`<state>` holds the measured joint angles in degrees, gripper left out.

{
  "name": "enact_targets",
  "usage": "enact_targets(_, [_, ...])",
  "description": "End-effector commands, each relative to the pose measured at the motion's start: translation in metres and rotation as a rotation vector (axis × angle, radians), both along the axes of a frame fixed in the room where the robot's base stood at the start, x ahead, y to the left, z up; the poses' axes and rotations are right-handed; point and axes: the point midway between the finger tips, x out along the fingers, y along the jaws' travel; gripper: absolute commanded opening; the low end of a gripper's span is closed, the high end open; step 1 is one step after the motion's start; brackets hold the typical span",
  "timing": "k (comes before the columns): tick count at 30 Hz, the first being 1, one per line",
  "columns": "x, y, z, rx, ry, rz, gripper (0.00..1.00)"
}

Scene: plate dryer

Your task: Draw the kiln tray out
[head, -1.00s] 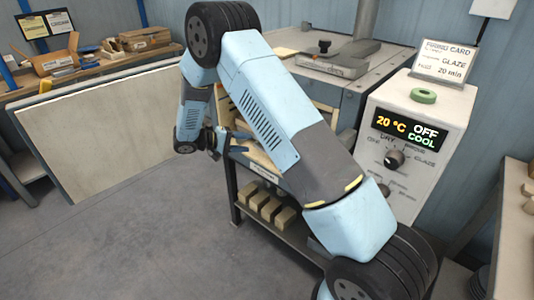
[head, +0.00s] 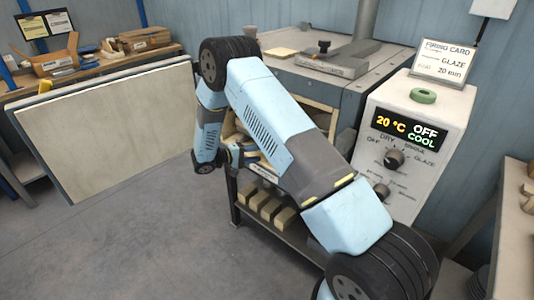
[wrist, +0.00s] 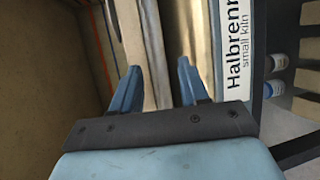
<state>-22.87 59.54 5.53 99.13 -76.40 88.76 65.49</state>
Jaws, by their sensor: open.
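The kiln (head: 375,85) stands at the centre right, and my arm covers most of its front opening. Its large pale door (head: 110,135) is swung open to the left. A pale, metallic-looking strip (wrist: 183,35), perhaps the tray's front edge, runs beyond and between the fingers. I cannot tell whether they touch it. In the head view my gripper (head: 240,155) is small and partly hidden.
The control box (head: 412,150) at right reads 20 °C, OFF, COOL. Several blocks (head: 265,208) lie on the shelf below the kiln. A cluttered bench (head: 100,60) is at back left, another at right. The floor (head: 130,240) in front is clear.

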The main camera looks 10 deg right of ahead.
Motion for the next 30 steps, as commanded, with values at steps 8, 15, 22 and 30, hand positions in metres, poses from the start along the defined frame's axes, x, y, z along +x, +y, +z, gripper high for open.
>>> enact_targets(8, [0.009, -0.041, -0.008, 0.0, 0.002, -0.002, 0.44])
enact_targets(15, [0.012, -0.054, -0.01, 0.001, 0.0, 0.0, 0.44])
enact_targets(22, [0.013, -0.054, -0.011, 0.001, 0.0, 0.0, 0.44])
enact_targets(30, [0.013, -0.054, -0.011, 0.001, 0.0, 0.0, 0.23])
